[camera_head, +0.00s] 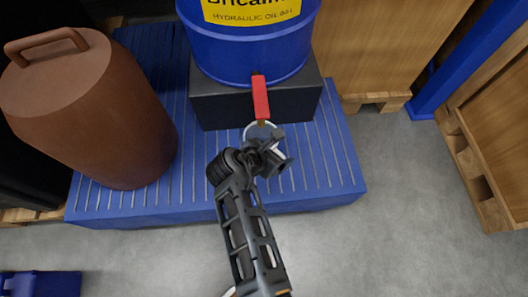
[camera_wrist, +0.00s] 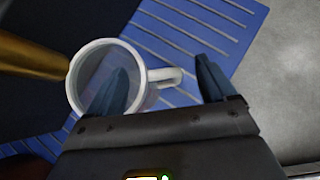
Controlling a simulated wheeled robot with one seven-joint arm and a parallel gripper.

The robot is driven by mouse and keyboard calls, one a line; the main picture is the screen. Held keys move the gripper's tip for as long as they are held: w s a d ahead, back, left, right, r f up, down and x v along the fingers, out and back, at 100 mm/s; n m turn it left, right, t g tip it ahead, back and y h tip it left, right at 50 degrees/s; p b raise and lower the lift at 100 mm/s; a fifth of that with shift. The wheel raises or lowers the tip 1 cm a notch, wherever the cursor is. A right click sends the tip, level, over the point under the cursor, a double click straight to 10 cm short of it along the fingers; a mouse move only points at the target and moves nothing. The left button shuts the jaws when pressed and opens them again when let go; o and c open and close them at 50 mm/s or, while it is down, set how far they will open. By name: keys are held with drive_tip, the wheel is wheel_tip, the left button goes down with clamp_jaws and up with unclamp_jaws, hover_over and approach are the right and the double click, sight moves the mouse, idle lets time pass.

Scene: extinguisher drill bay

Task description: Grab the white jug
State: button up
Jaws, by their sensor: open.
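The white jug (camera_wrist: 146,78) stands mouth up in the wrist view, with its handle pointing right. In the head view only part of its pale rim (camera_head: 247,131) shows below the red-handled tap; my gripper hides the rest. My gripper (camera_wrist: 162,68) is open. Its left finger overlaps the jug's mouth; I cannot tell whether it is inside or above it. Its right finger is beyond the handle's outer end, so the handle lies between the fingers. In the head view my gripper (camera_head: 278,152) is just below and right of the jug.
A brown handled container (camera_head: 90,115) stands at left. Grey floor is clear at right.

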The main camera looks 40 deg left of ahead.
drive_tip(key=shift+w+f, duration=0.2)
drive_tip(key=shift+w, duration=0.05)
drive_tip(key=shift+c, duration=0.3)
drive_tip(key=c, duration=1.5)
